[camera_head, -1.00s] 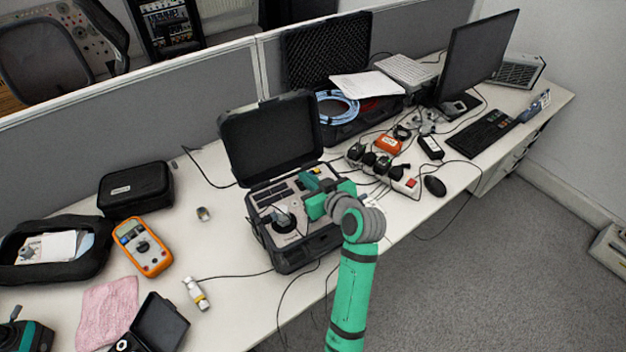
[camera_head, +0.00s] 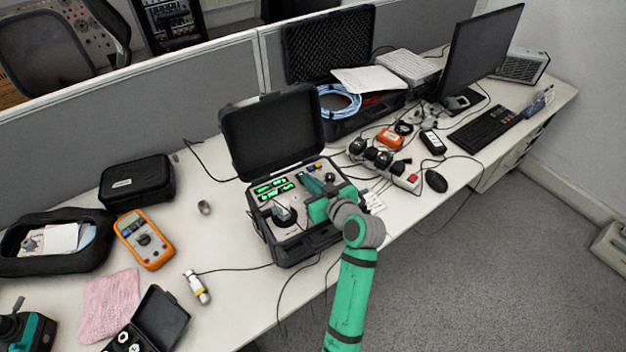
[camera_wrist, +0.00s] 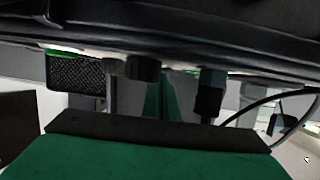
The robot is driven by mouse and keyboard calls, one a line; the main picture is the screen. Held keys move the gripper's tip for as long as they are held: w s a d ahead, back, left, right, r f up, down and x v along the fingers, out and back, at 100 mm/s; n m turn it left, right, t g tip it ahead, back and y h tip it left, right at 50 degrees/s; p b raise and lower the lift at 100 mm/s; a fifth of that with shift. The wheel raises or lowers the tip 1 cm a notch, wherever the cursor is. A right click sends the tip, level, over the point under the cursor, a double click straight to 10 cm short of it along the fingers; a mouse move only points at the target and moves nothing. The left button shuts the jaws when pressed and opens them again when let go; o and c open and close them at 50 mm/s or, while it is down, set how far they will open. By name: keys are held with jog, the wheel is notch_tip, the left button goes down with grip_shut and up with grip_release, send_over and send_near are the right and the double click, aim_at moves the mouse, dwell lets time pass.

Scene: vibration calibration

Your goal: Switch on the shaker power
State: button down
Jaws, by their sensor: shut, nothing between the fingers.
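The shaker unit is an open black case (camera_head: 287,255) on the desk, its lid (camera_head: 270,132) raised. Green displays (camera_head: 272,187) glow on the left of its panel. A round black knob part (camera_head: 283,213) sits at the panel's front left. Small yellow and red-orange parts (camera_head: 314,167) show at the panel's back edge. My gripper (camera_head: 318,187) is shut and empty over the right part of the panel, and it hides some controls there. In the wrist view my gripper (camera_wrist: 160,98) is close to dark knobs (camera_wrist: 143,68) on the panel; contact cannot be told.
A power strip (camera_head: 405,180) with plugs and cables lies right of the case. An orange multimeter (camera_head: 144,240), a black pouch (camera_head: 138,187) and a pink cloth (camera_head: 110,305) lie to the left. A second open case (camera_head: 330,50) stands behind. Loose cables cross the desk.

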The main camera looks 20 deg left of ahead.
jog(key=shift+a, duration=0.15)
jog(key=shift+s+d+r, duration=0.1)
jog(key=shift+d+r, duration=0.1)
jog(key=shift+d, duration=0.05)
jog(key=shift+a+r, duration=0.1)
jog(key=shift+r, duration=0.55)
jog(key=shift+a, duration=0.15)
jog(key=shift+r, duration=0.6)
notch_tip(320, 180, up, 3)
jog(key=shift+s, duration=0.1)
jog(key=v, duration=0.3)
jog(key=f+v, duration=0.1)
jog(key=v, duration=0.2)
jog(key=f+v, duration=0.1)
jog(key=v, duration=0.3)
jog(key=shift+s+d+f, duration=0.1)
jog(key=shift+s+d, duration=0.2)
jog(key=shift+s, duration=0.05)
